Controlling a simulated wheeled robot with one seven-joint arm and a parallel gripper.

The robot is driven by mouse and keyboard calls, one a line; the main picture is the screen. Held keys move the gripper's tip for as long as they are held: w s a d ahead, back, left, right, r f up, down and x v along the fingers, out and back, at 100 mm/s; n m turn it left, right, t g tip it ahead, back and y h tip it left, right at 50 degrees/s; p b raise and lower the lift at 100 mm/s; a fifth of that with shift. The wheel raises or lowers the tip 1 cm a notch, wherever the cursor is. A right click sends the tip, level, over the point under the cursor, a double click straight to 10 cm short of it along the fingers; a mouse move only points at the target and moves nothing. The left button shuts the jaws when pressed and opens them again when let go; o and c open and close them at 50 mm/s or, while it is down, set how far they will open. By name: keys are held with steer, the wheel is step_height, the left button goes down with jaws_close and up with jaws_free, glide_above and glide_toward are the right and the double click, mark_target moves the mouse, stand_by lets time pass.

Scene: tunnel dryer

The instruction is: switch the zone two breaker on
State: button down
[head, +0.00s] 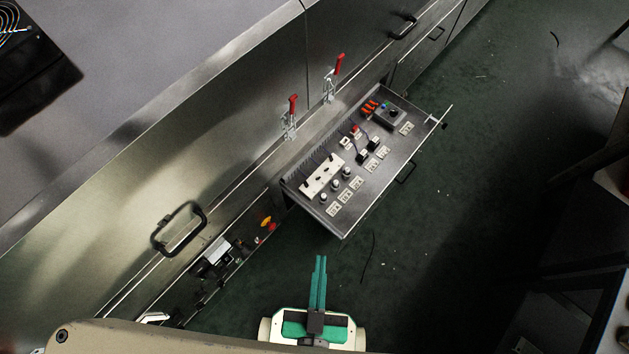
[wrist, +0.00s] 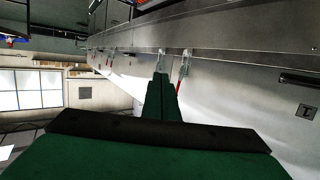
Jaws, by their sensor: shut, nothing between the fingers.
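An open drawer-like electrical panel (head: 345,225) sticks out from the steel machine side, right of centre in the head view. Small black-and-white switch-like parts (head: 373,143) sit on it, some possibly breakers. I cannot read the labels, so I cannot tell which is the zone two breaker or how it is set. My gripper (head: 318,258) has green fingers held together, empty. It is in front of and below the panel in the picture, apart from it. In the wrist view the gripper (wrist: 162,80) points along the machine's steel side; no breaker is identifiable there.
Two red-handled toggle clamps (head: 292,106) (head: 336,68) stand on the machine edge behind the panel. A door handle (head: 178,230) is at left. Green floor right of the panel is mostly clear.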

steer(key=shift+a+f, duration=0.1)
steer(key=m+g+y, duration=0.6)
steer(key=m+g, duration=0.5)
steer(key=m, duration=1.4)
glide_toward(318, 178)
steer(key=s+d, duration=0.2)
steer(key=d, duration=0.1)
steer(key=shift+d+r, duration=0.15)
steer(key=shift+r, duration=0.25)
steer(key=x, duration=1)
steer(key=shift+w, duration=0.15)
